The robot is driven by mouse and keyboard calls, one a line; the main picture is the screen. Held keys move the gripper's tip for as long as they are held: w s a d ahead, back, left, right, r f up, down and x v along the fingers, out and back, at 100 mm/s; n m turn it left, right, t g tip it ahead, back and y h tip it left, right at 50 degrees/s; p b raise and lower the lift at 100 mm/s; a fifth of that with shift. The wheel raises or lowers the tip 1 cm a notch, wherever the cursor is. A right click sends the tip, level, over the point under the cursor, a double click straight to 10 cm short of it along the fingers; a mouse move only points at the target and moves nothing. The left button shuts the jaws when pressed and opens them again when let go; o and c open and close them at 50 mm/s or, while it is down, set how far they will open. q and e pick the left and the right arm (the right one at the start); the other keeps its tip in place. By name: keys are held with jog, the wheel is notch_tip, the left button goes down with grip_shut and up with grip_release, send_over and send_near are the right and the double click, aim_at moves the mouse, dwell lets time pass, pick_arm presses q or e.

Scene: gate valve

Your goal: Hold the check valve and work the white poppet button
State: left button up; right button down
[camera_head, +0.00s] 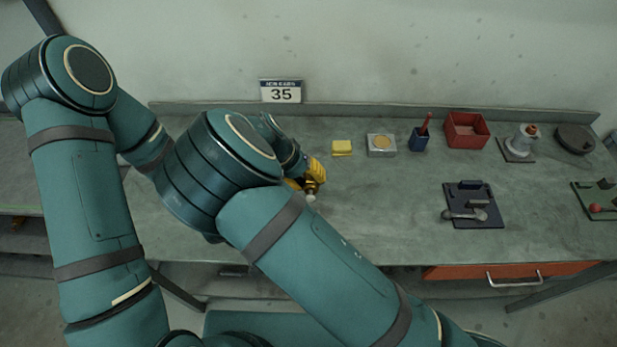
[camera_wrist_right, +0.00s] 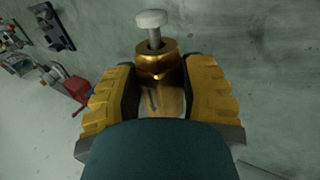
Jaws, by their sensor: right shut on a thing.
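The check valve is a brass body (camera_wrist_right: 158,66) with a stem and a white poppet button (camera_wrist_right: 152,19) on its end. My right gripper (camera_wrist_right: 161,92) is shut on the brass body, with one yellow finger on each side. The button sticks out free beyond the fingers. In the head view my right gripper (camera_head: 313,173) is over the workbench, and the white button (camera_head: 310,197) shows just below its yellow fingers. Most of the valve is hidden there. My left arm comes in from the left, and its gripper does not show.
On the grey workbench (camera_head: 390,215) stand a yellow block (camera_head: 341,147), a box with a tan round top (camera_head: 381,145), a blue holder (camera_head: 419,140), a red bin (camera_head: 466,129) and a dark plate with a lever (camera_head: 472,205). The bench's front middle is clear.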

pick_arm(q)
jog(key=shift+f+b, duration=0.95)
jog(key=shift+f, duration=0.05)
pick_arm(e)
jog(key=shift+f, duration=1.45)
